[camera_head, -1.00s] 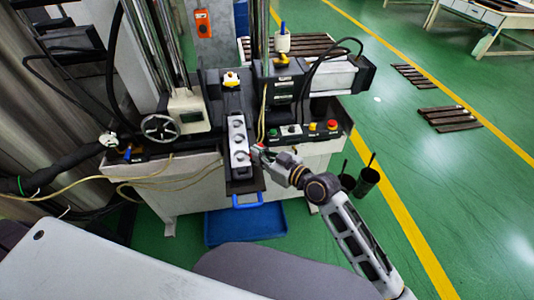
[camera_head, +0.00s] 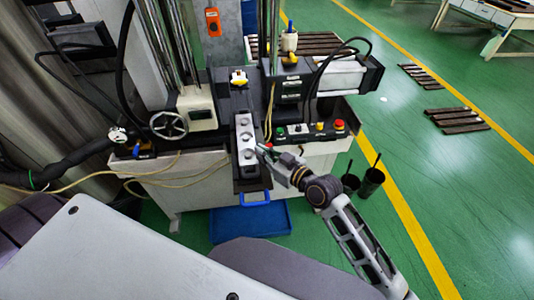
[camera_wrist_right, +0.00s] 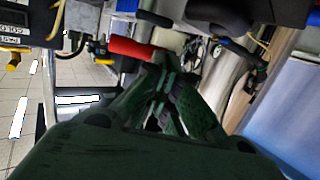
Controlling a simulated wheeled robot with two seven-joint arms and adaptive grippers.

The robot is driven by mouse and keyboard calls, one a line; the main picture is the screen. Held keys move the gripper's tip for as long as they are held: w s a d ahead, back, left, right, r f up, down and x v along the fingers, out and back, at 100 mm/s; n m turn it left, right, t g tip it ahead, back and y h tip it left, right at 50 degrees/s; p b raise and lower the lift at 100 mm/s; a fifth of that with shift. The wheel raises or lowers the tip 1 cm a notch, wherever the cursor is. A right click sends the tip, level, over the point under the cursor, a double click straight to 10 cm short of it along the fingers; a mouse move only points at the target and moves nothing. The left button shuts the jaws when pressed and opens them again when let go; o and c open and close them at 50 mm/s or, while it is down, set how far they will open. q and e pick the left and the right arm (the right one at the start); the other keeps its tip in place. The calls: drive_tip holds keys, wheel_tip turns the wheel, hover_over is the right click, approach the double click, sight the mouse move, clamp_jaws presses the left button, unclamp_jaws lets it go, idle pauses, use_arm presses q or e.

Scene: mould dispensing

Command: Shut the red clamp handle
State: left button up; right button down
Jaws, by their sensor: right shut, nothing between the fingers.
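The red clamp handle (camera_wrist_right: 130,47) shows in the right wrist view as a red grip lying roughly sideways, just left of and ahead of the fingertips. In the head view I cannot make it out clearly; the gripper seems to cover it. My right gripper (camera_wrist_right: 163,62) is shut and empty, its tips close to the right end of the handle; I cannot tell if they touch. In the head view the right gripper (camera_head: 264,151) is at the right side of the grey mould block (camera_head: 245,130). My left gripper is not in view.
The machine's control panel with buttons (camera_head: 310,130) stands behind my right gripper. A blue tray (camera_head: 251,222) lies on the floor below a blue pull handle (camera_head: 254,199). Black bins (camera_head: 371,184) stand right of my arm.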

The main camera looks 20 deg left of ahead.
drive_tip(key=shift+s+a, duration=0.1)
drive_tip(key=shift+a, duration=0.75)
drive_tip(key=shift+s, duration=0.1)
idle(0.5)
